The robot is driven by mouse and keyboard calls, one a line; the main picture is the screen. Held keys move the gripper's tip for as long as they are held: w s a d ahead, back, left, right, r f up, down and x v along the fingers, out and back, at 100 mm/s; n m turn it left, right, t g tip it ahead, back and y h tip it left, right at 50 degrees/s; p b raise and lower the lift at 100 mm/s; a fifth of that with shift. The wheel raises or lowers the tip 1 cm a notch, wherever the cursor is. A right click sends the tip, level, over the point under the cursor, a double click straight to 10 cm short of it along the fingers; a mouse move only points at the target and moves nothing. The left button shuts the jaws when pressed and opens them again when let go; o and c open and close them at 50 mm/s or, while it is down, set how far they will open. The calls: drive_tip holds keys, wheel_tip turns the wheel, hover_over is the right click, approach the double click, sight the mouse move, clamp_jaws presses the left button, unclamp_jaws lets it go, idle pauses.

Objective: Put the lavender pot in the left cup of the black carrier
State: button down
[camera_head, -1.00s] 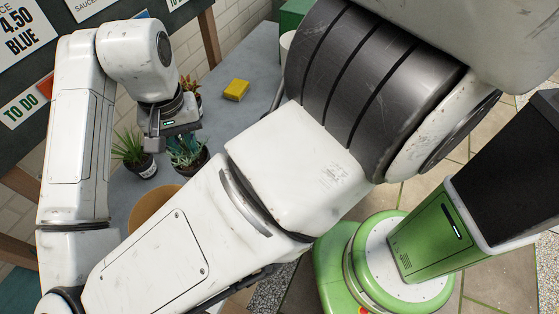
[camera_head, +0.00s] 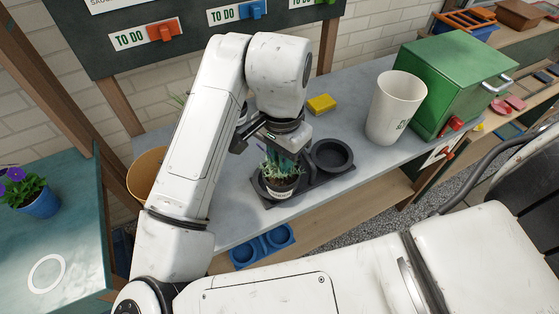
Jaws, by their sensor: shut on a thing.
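My gripper (camera_head: 275,152) points down over the left part of the black carrier (camera_head: 312,182). It is shut on a potted plant, taken to be the lavender pot (camera_head: 281,192), with grey-green foliage and a pale label on the pot's front. The pot stands at the carrier's left cup, upright or nearly so. The left cup is mostly hidden by the pot, and I cannot tell whether the pot is fully seated. The carrier's right cup (camera_head: 331,155) is round and empty. The leaves and my gripper hide the exact grip.
The carrier lies on the grey bench (camera_head: 345,95). A yellow sponge (camera_head: 321,104), a white bin (camera_head: 396,106) and a green box (camera_head: 455,80) stand behind and right. A blue two-cup carrier (camera_head: 262,246) is below. A purple-flowered blue pot (camera_head: 38,203) stands on the left table.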

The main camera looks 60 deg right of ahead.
drive_tip(key=w+d+f+p, duration=0.1)
drive_tip(key=w+d+f, duration=0.4)
drive_tip(key=f, duration=0.5)
drive_tip(key=shift+d, duration=0.55)
drive_tip(key=shift+f, duration=0.15)
drive_tip(key=shift+f, duration=0.1)
drive_tip(key=c, duration=1.1)
unclamp_jaws()
drive_tip(key=shift+o, duration=0.2)
wheel_tip(320, 180, up, 12)
